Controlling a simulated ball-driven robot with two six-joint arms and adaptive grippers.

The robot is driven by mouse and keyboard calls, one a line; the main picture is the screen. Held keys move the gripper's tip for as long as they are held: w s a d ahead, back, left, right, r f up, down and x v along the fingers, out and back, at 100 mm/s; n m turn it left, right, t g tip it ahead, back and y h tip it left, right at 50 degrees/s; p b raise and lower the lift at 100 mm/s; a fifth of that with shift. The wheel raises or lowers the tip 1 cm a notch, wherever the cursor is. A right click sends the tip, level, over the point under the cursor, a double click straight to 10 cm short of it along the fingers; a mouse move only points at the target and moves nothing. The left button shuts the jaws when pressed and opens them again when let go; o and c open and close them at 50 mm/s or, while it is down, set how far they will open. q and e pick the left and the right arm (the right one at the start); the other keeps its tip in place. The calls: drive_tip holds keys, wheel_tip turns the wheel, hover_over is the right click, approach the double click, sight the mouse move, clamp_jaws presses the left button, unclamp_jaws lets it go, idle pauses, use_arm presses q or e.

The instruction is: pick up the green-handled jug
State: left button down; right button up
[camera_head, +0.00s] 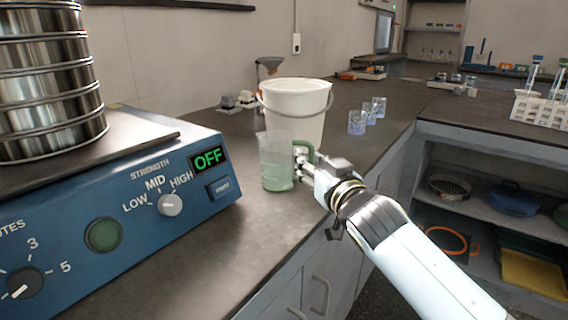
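The green-handled jug (276,163) is clear with a greenish tint and stands upright on the dark bench, just right of the blue sieve shaker. Its green handle (305,147) faces right, towards my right arm. My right gripper (300,163) is at the handle, its fingers overlapping the handle's lower part in the picture. The fingers are small and partly hidden, so I cannot tell whether they are closed on the handle. My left gripper is not in view.
A white bucket (296,108) stands close behind the jug. The sieve shaker (120,205), its display reading OFF, fills the left side. Several small blue-tinted beakers (357,122) stand behind right. The bench's front edge runs below my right arm. Bare bench lies in front of the jug.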

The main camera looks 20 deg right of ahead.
clamp_jaws()
drive_tip(key=shift+r, duration=0.25)
idle(0.4)
